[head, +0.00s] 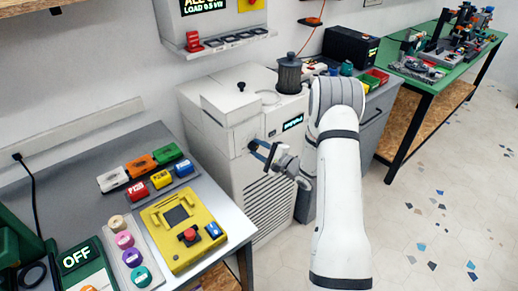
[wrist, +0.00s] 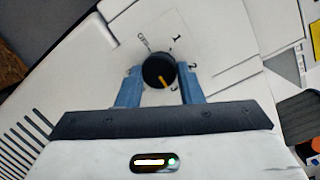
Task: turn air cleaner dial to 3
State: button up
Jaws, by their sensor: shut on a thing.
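The air cleaner (head: 225,130) is a white cabinet with front vents, left of my arm in the head view. Its dial (wrist: 158,66) is round and black with a yellow pointer mark. Marks for off, 1, 2 and 3 are printed around it. The yellow mark points down and right in the wrist view, about toward the 3 (wrist: 174,89). My gripper (wrist: 159,74) has its two blue fingers on either side of the dial and is shut on it. In the head view my gripper (head: 262,150) is at the cabinet's front, mostly hiding the dial.
A small lit display (head: 293,123) is on the cabinet's front. A dark canister (head: 289,74) stands on top. A grey table (head: 150,140) with colored blocks and a yellow device (head: 183,228) stands to the left. Open floor (head: 430,210) lies to the right.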

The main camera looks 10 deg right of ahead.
dwell(0.4)
jog(key=o, duration=1)
jog(key=shift+c, duration=0.2)
jog(key=b+v, duration=0.1)
jog(key=v, duration=0.6)
jog(key=shift+s+d, duration=0.25)
jog(key=shift+s, duration=0.1)
